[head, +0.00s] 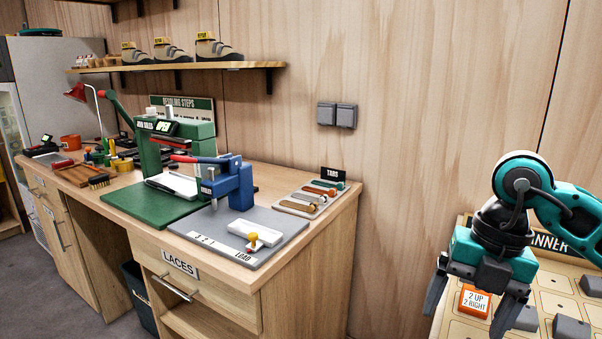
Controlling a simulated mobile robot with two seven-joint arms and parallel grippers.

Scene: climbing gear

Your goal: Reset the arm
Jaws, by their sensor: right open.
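My right gripper (471,304) is at the lower right of the head view, pointing down with its fingers apart. It holds nothing that I can see. It hangs over a pale board marked "...NNER" (450,325), and an orange and white tile reading "2 UP 2 RIGHT" (475,301) shows between its fingers. Whether the fingers touch the board I cannot tell. My right arm comes in from the right edge. My left gripper is out of view.
A wooden workbench (335,235) stands at the left, with a green press (150,155) and a blue press (232,185) on it. A shelf (255,65) with shoes is above. Grey blocks (571,331) sit on the board.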

